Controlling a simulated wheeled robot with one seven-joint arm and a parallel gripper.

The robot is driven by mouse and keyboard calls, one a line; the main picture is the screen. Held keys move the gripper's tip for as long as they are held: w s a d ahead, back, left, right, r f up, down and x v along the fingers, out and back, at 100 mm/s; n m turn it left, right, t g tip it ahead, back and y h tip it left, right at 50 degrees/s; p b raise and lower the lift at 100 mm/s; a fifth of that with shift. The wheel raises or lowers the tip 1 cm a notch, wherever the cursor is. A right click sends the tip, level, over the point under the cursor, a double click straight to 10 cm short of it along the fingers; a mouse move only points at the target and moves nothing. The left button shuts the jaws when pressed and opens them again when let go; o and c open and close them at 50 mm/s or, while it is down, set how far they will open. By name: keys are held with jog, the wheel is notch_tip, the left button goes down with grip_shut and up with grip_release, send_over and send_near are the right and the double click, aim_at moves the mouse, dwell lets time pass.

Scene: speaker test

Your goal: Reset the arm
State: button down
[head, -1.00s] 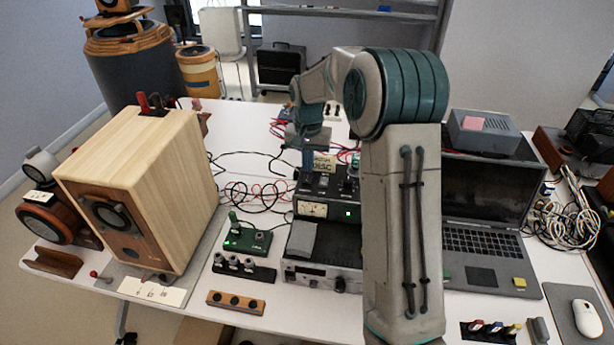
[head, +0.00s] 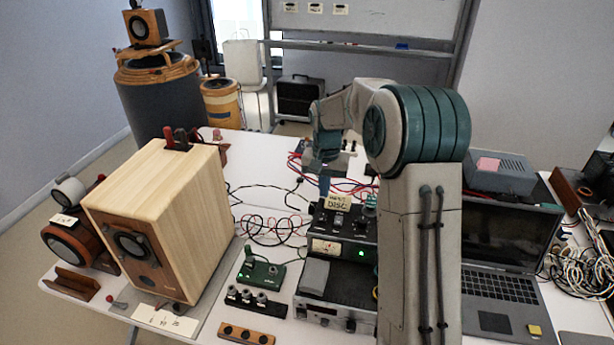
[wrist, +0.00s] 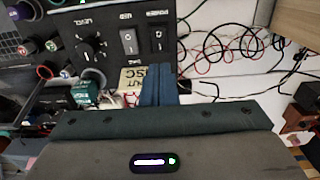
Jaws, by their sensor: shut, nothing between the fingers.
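My arm rises in the right half of the head view and bends over at a teal-banded joint. My gripper (head: 325,186) points down above the back of the black control box (head: 345,222), near the small card marked DISC (head: 340,202). In the wrist view my gripper's blue fingers (wrist: 158,84) are together with nothing between them. The control box with its knob and two rocker switches (wrist: 130,40) lies beyond the fingers there. The card (wrist: 131,80) is just left of the fingers. I cannot tell whether the fingertips touch anything.
A wooden speaker (head: 165,215) stands on the white table at left. An open laptop (head: 500,285) is at right, with tangled cables (head: 580,235) beyond it. A green circuit board (head: 262,274) and loose wires lie between speaker and box. Bare table shows behind the speaker.

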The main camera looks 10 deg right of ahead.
jog(key=s+r+n+t, duration=0.2)
jog(key=s+r, duration=0.7)
jog(key=s, duration=0.4)
jog(key=s+n+t, duration=0.1)
jog(key=s+n, duration=0.1)
jog(key=s, duration=1.6)
jog(key=shift+n+t, duration=0.3)
jog(key=shift+t, duration=0.1)
jog(key=shift+a+r, duration=0.1)
